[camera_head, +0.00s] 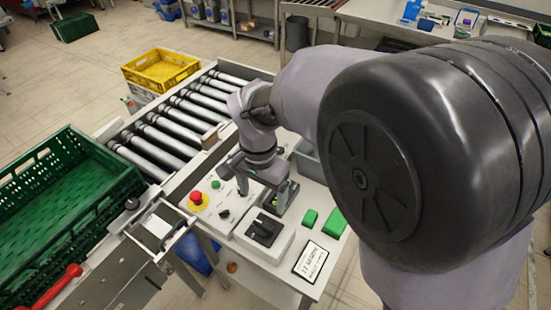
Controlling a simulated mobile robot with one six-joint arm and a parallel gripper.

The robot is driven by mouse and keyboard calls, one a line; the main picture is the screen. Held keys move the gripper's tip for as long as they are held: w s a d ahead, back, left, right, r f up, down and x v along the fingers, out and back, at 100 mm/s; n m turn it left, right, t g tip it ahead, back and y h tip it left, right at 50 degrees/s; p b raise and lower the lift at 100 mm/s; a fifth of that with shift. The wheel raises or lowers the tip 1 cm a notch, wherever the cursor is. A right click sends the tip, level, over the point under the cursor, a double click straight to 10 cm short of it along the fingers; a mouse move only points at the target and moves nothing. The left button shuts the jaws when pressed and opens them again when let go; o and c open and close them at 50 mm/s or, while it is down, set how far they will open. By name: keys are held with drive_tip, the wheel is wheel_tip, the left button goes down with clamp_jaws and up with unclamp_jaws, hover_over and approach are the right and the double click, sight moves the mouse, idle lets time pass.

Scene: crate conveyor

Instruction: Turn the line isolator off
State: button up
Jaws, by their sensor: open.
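The line isolator appears to be the large black rotary handle (263,231) on a light grey box at the front of the small white work table. Its exact pointer setting is too small to read. My gripper (258,190) points down over the table, just behind the isolator box. It is open and appears apart from the handle. My arm hides part of the table's right side, and the fingertips are small and partly hard to make out.
A control panel with a red emergency button (196,198) on yellow and a green button (216,184) stands left of the isolator. Green blocks (310,218) and a framed label (311,261) lie to the right. A roller conveyor (181,126) and a green crate (118,166) are at left.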

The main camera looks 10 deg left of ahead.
sight(264, 224)
wheel_tip(264, 224, down, 13)
drive_tip(key=b, duration=0.2)
drive_tip(key=shift+f+b, duration=0.15)
drive_tip(key=shift+b, duration=0.25)
drive_tip(key=shift+w+a+f, duration=0.1)
drive_tip(key=shift+w+f, duration=0.05)
drive_tip(key=shift+f, duration=0.2)
